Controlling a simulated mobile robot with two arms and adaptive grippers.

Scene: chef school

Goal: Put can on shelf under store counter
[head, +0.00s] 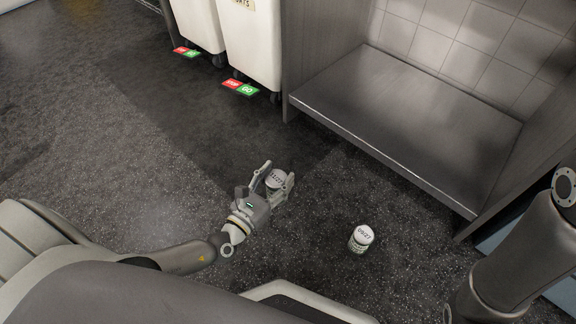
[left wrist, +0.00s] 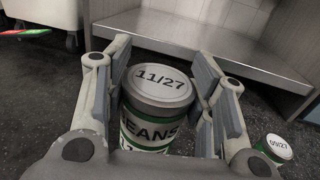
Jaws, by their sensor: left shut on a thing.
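My left gripper (head: 273,178) is shut on a can (head: 277,180) with a pale lid. In the left wrist view the held can (left wrist: 158,88) shows "11/27" on its lid and "EANS" on a green and white label, between the finger pads. Whether it touches the floor I cannot tell. A second can (head: 360,238) stands upright on the floor to the right; its lid reads "09/27" in the left wrist view (left wrist: 276,148). The metal shelf (head: 405,115) under the counter lies ahead, beyond the gripper, and its visible top is bare. My right gripper is not in view.
White wheeled bins (head: 265,45) stand at the upper left, left of the shelf's side panel (head: 318,45). Red and green tags (head: 240,88) show near their base. Tiled wall (head: 470,45) backs the shelf. Dark speckled floor (head: 120,150) is clear to the left.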

